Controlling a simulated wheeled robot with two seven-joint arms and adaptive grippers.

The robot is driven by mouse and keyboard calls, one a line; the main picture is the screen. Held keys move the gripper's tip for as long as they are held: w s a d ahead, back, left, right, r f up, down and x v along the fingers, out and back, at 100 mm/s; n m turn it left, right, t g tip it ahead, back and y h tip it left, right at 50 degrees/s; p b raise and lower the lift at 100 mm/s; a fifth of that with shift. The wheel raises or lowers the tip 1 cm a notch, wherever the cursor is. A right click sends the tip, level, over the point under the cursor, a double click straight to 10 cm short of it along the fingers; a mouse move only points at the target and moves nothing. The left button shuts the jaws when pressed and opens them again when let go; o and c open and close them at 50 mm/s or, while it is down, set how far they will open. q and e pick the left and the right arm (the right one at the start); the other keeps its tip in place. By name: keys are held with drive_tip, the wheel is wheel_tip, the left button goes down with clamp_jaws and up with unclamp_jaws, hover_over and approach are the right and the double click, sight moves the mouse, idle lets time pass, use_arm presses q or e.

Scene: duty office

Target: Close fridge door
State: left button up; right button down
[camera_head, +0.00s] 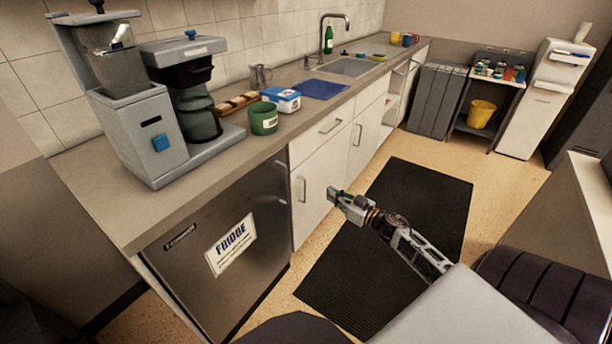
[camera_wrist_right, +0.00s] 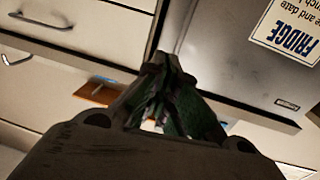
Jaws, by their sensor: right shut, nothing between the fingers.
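The fridge (camera_head: 265,225) is a dark steel-fronted unit under the counter at the lower left, with a white FRIDGE sign (camera_head: 231,245) on its door. The door looks about flush with the cabinet beside it; I see no clear gap. It also shows at the upper right of the right wrist view (camera_wrist_right: 225,50). My right gripper (camera_head: 335,197) is shut and empty, over the floor to the right of the fridge, in front of the white cabinet. It appears apart from the door. In the right wrist view its fingers (camera_wrist_right: 172,75) are together. My left gripper is not in view.
White cabinets (camera_head: 312,195) with handles continue right of the fridge. The counter (camera_head: 110,205) carries a coffee machine (camera_head: 145,130), a green mug (camera_head: 264,118) and a blue-white box (camera_head: 282,99). A black mat (camera_head: 420,195) lies on open floor.

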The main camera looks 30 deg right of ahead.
drive_tip(key=shift+w, duration=0.15)
use_arm(q)
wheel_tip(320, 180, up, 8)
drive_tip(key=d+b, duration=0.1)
drive_tip(key=b, duration=0.2)
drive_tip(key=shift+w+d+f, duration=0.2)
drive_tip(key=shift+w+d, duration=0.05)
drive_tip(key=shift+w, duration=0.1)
use_arm(e)
drive_tip(key=x, duration=1.3)
drive_tip(key=shift+w+a, duration=0.15)
drive_tip(key=shift+w, duration=0.2)
drive_tip(key=shift+w, duration=0.15)
